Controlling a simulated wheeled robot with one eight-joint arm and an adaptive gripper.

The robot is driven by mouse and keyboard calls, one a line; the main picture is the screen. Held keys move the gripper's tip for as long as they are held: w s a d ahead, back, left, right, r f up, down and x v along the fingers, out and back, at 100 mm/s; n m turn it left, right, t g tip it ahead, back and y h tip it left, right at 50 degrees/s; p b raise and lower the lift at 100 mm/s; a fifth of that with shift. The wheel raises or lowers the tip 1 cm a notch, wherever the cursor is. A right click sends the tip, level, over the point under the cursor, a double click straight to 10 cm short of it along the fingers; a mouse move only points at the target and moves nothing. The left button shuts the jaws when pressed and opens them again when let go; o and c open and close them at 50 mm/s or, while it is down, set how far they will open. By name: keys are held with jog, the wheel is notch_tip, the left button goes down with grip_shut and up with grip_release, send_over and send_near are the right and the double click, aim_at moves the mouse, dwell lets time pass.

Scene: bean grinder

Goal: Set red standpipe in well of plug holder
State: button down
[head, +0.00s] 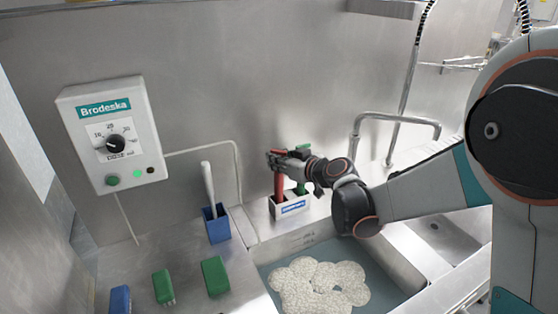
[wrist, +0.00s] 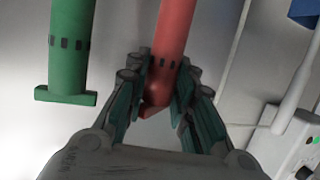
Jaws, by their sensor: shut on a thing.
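The red standpipe (head: 279,187) stands nearly upright at the left part of the white plug holder (head: 276,211), which has a blue label. Its lower end meets the holder there, but I cannot tell how deep it sits in the well. My gripper (head: 277,158) is shut on the red standpipe near its top. In the wrist view the red standpipe (wrist: 175,35) runs between the fingers of my gripper (wrist: 158,90). A green standpipe (head: 301,188) stands in the right part of the holder, and it also shows apart from my fingers in the wrist view (wrist: 70,35).
A sink of water with a pale foamy mass (head: 318,284) lies in front of the holder. A blue cup (head: 217,228) with a white-handled tool stands to the left. Green brushes (head: 215,276) lie nearer. A bent tap (head: 400,119) rises at the right, and a control box (head: 112,135) hangs on the wall.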

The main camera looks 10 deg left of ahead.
jog(key=c, duration=1.4)
grip_release()
jog(key=shift+f, duration=0.1)
jog(key=shift+o, duration=0.2)
jog(key=p+v, duration=0.3)
jog(key=v, duration=0.9)
jog(key=shift+d, duration=0.1)
jog(key=s+d+m+g+h, duration=0.1)
jog(key=s+d+m+h, duration=0.3)
jog(key=s+d, duration=0.8)
jog(key=s+d+r+m+g+h, duration=0.1)
jog(key=s+d+m+h, duration=0.4)
jog(key=s+d, duration=0.8)
jog(key=shift+s+d+m+g+h, duration=0.15)
jog(key=shift+s+m+g+h, duration=0.25)
jog(key=shift+h, duration=0.5)
